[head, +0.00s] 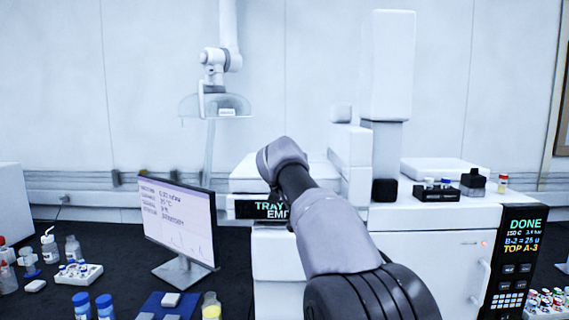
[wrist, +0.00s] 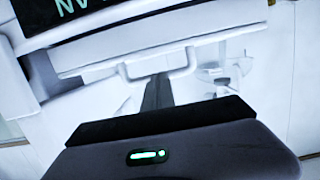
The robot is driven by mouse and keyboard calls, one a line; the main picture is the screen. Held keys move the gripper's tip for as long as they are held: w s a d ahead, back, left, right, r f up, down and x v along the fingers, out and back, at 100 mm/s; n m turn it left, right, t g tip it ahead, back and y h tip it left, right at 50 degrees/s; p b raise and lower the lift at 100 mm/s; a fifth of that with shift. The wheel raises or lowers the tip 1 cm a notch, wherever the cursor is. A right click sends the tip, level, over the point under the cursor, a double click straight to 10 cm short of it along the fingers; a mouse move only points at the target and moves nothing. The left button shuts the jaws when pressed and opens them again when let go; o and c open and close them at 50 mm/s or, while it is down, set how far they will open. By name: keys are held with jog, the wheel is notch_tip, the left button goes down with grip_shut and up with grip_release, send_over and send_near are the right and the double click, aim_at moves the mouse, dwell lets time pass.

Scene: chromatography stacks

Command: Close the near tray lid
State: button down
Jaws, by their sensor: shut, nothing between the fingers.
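In the wrist view a white panel (wrist: 215,47) with a looped white handle (wrist: 158,66) spans the upper middle; I take it for the tray lid but cannot tell for sure. My gripper (wrist: 157,84) is shut and empty, its dark fingers pointing at the handle; I cannot tell whether they touch it. In the head view the white tray unit (head: 275,265) carries a dark display (head: 262,209) reading "TRAY" and "EMP", partly covered by my arm. My arm also hides the gripper there. How far the lid stands open is unclear.
A monitor (head: 180,220) stands left of the tray unit, with bottles (head: 80,305) and a vial rack (head: 78,272) on the dark bench. To the right, a white instrument (head: 425,250) has a "DONE" display (head: 523,245) and small items on top. A fume hood arm (head: 215,100) hangs behind.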

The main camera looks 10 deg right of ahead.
notch_tip(320, 180, up, 4)
jog(key=p, duration=0.3)
jog(key=s+f+m+g+b, duration=0.1)
jog(key=s+f+g+b, duration=0.1)
jog(key=s+f, duration=0.6)
jog(key=s+f+g+y+b, duration=0.15)
jog(key=s+f, duration=0.25)
jog(key=s, duration=0.9)
jog(key=s+f+m+g+b, duration=0.1)
jog(key=s+f+g+b, duration=0.15)
jog(key=s+f, duration=0.55)
jog(key=s+a+f+g+y, duration=0.1)
jog(key=s+a+f, duration=0.1)
jog(key=s+f, duration=0.5)
jog(key=s+a+f+g+y, duration=0.2)
jog(key=s+f, duration=0.6)
jog(key=s, duration=0.8)
jog(key=shift+s+a+b, duration=0.2)
jog(key=shift+a+b, duration=0.1)
jog(key=shift+a, duration=0.3)
jog(key=shift+y, duration=0.25)
